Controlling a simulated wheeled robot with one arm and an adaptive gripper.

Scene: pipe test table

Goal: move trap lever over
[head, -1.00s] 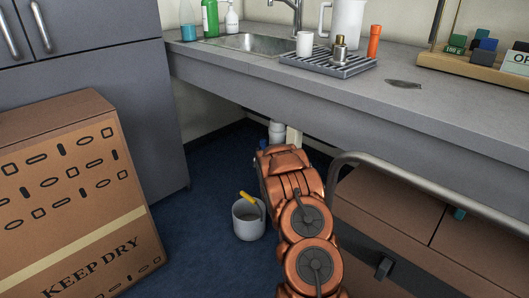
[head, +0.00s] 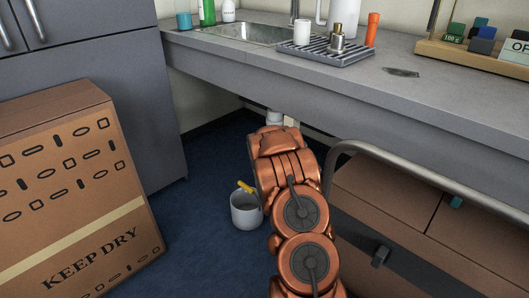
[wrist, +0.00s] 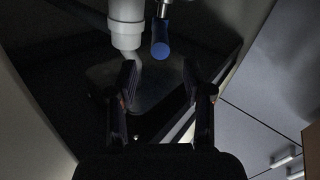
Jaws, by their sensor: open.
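A blue-ended lever (wrist: 161,42) hangs beside a white trap pipe (wrist: 127,25) in the wrist view. My gripper (wrist: 158,80) is open, with its two dark fingers apart below the lever's blue end. Nothing shows between the fingertips. In the head view, a bit of the white pipe (head: 274,118) shows under the counter, just above my arm. My arm hides the gripper and the lever there.
A sink (head: 245,33) is set in the grey counter (head: 400,112) above. A grey bucket (head: 246,212) with a yellow handle stands on the floor, left of my arm. A large cardboard box (head: 70,190) stands at left, and a metal rail (head: 430,172) curves at right.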

